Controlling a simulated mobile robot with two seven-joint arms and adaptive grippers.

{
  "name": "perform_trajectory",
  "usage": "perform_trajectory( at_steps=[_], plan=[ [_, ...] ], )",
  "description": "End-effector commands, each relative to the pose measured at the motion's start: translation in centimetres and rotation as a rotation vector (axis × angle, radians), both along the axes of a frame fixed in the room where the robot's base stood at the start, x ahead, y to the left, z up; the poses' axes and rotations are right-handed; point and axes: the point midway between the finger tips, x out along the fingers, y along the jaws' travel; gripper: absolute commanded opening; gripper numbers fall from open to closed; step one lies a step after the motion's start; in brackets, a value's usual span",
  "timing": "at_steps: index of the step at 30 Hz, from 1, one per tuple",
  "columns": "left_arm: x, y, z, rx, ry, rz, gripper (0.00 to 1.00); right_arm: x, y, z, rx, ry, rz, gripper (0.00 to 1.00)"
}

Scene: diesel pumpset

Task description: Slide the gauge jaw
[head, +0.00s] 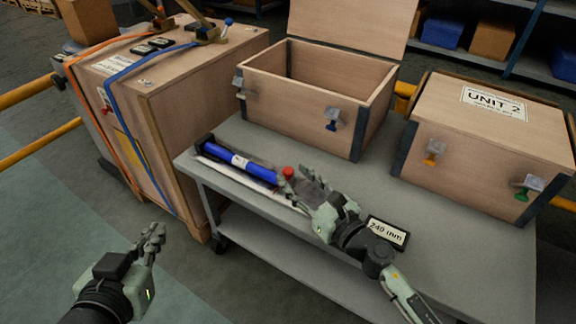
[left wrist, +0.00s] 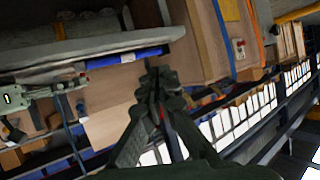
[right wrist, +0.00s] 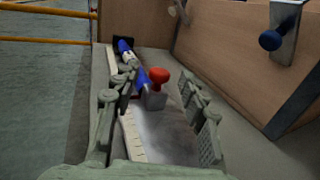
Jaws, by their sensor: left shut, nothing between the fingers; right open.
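The gauge lies along the front of the grey cart top, with a pale ruled scale (right wrist: 130,138) and a blue cylinder (head: 222,154) at its far end. Its jaw is a small grey block (right wrist: 155,99) with a red knob (head: 288,171); the knob (right wrist: 159,75) also shows in the right wrist view. My right gripper (head: 298,177) is open, with its fingers on either side of the jaw block and knob; I cannot tell whether they touch. My left gripper (head: 155,233) is shut and empty, off the cart at the lower left; its closed fingers (left wrist: 153,68) show in the left wrist view.
A "240 mm" sign (head: 387,232) stands on the cart top (head: 450,235) near my right arm. Behind are an open wooden box (head: 300,97) and a closed "UNIT 2" box (head: 480,140). A strapped crate (head: 180,110) stands left of the cart. The floor at left is clear.

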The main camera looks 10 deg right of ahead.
Motion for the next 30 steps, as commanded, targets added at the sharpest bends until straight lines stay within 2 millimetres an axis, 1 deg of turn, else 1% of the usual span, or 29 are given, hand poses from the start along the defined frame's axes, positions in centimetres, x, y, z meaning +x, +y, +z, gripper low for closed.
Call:
perform_trajectory(
  at_steps=[3, 9, 19, 20, 27, 30],
  plan=[
    [-0.7, 1.2, -1.3, 0.032, 0.079, 0.021, 0.0, 1.4, 0.6, 0.2, 0.003, -0.001, -0.001, 0.43],
    [-1.6, 2.4, -2.8, 0.061, 0.155, 0.042, 0.0, 2.9, 1.2, 0.1, 0.001, -0.001, 0.0, 0.43],
    [-1.8, 2.6, -3.1, 0.067, 0.171, 0.046, 0.0, 3.1, 1.3, 0.0, 0.002, 0.001, 0.0, 0.43],
    [-1.8, 2.6, -3.1, 0.067, 0.171, 0.046, 0.0, 3.1, 1.3, 0.0, 0.002, 0.001, 0.0, 0.41],
    [-1.7, 2.6, -3.1, 0.067, 0.171, 0.046, 0.0, 3.1, 1.3, 0.0, 0.002, 0.001, 0.0, 0.11],
    [-1.7, 2.6, -3.1, 0.067, 0.171, 0.046, 0.0, 3.1, 1.3, 0.0, 0.002, 0.001, 0.0, 0.0]
  ],
)
